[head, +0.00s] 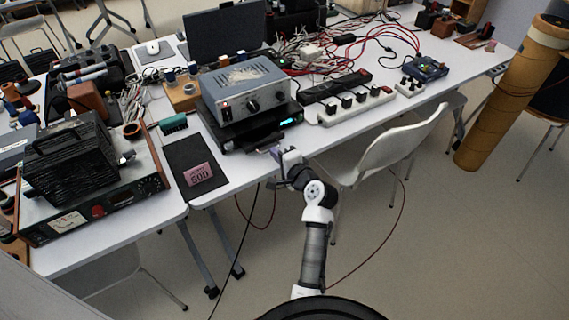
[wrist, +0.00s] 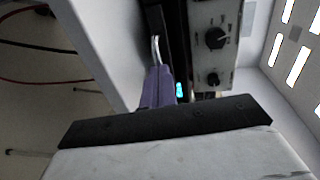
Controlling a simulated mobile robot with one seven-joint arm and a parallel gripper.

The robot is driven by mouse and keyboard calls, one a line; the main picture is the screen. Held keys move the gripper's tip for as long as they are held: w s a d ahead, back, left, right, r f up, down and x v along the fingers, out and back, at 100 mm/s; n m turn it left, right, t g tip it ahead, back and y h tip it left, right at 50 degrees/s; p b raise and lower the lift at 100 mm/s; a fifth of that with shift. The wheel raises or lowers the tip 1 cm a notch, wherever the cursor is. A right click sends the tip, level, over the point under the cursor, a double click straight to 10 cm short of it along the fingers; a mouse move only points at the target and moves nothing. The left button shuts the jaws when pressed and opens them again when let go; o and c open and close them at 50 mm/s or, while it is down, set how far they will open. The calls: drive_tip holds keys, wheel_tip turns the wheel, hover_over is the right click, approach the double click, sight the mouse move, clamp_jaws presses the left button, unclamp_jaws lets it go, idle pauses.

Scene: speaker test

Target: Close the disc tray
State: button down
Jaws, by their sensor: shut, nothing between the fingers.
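The disc player (head: 240,130) is a black, flat unit under a grey box with knobs, near the table's front edge. Its blue display (head: 291,121) is lit, and the display also shows in the wrist view (wrist: 179,90). A dark, thin tray (head: 266,144) appears to stick out from the player's front, left of the display. My gripper (head: 278,153) is right at this front, by the tray's end. In the wrist view my gripper's purple-grey fingers (wrist: 157,86) are together and empty, with a pale curved edge just beyond them. I cannot tell whether they touch the tray.
The grey box (head: 246,90) sits on the player. White power strips (head: 350,106) lie to its right, and a black mat with a pink "500" card (head: 199,174) to its left. A white chair (head: 390,145) stands close right of my arm. Cables hang below the table edge.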

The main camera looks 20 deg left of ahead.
sight(266, 142)
drive_tip(key=x, duration=0.2)
drive_tip(key=r+x, duration=0.1)
drive_tip(key=x, duration=0.1)
drive_tip(key=shift+w+a+f, duration=0.1)
drive_tip(key=shift+w+a, duration=0.2)
drive_tip(key=shift+a, duration=0.1)
drive_tip(key=shift+r, duration=0.2)
drive_tip(key=shift+r, duration=0.1)
drive_tip(key=shift+s+d, duration=0.25)
drive_tip(key=shift+d, duration=0.1)
drive_tip(key=b+v, duration=0.2)
drive_tip(key=v, duration=1.1)
drive_tip(key=shift+b, duration=0.35)
